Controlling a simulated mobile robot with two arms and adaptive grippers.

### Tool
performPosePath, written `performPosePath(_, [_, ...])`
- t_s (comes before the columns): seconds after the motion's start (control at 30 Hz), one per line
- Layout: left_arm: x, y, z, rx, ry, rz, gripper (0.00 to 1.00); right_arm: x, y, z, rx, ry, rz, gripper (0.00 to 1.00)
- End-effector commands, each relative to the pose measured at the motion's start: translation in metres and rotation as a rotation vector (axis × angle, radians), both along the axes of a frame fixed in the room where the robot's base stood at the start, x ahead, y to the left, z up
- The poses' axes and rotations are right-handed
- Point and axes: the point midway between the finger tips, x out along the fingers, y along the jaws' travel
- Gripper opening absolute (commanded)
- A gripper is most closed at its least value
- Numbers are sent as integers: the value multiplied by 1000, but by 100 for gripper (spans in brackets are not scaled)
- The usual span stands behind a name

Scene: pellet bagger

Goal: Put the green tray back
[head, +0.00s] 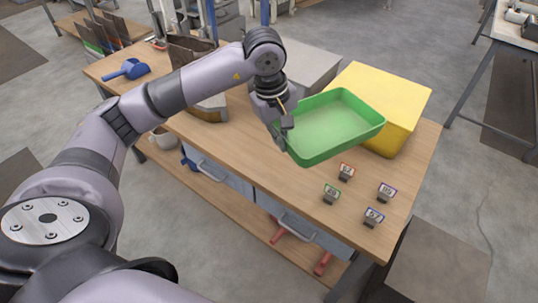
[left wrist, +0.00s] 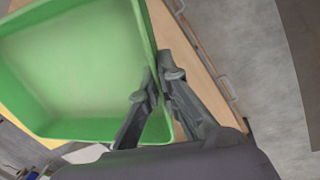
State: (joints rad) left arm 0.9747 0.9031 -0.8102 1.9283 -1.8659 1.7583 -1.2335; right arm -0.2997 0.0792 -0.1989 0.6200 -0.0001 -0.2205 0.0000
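The green tray (head: 330,122) is an empty rectangular tray with raised walls, in the head view over the right part of the wooden workbench, in front of the yellow box. My left gripper (head: 285,136) is at the tray's left wall, with its fingers on that wall. In the left wrist view the green tray (left wrist: 75,75) fills the upper left, and the fingers of my left gripper (left wrist: 158,92) close on its wall from both sides. The tray looks slightly tilted and seems held above the bench top. My right gripper does not show.
A yellow box (head: 385,95) and a grey box (head: 305,66) stand at the back of the workbench (head: 235,140). A blue scoop (head: 128,70) lies at the left. Drawers hang below the bench front.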

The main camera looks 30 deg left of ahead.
Motion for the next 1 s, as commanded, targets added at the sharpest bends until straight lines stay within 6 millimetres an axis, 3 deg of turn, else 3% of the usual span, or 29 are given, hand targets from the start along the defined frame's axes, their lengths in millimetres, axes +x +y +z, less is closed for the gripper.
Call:
performPosePath(0.2, [43, 35, -10, 7, -4, 548, 0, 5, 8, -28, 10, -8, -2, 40])
performPosePath(0.4, [65, 63, -12, 21, 0, 987, 0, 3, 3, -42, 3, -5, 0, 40])
performPosePath(0.5, [70, 71, -13, 25, 2, 1116, 0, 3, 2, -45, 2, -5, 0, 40])
performPosePath(0.67, [72, 76, -22, 29, 6, 1200, 0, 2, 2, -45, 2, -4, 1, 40])
performPosePath(1.0, [70, 76, -108, 31, 11, 1203, 0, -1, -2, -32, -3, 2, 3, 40])
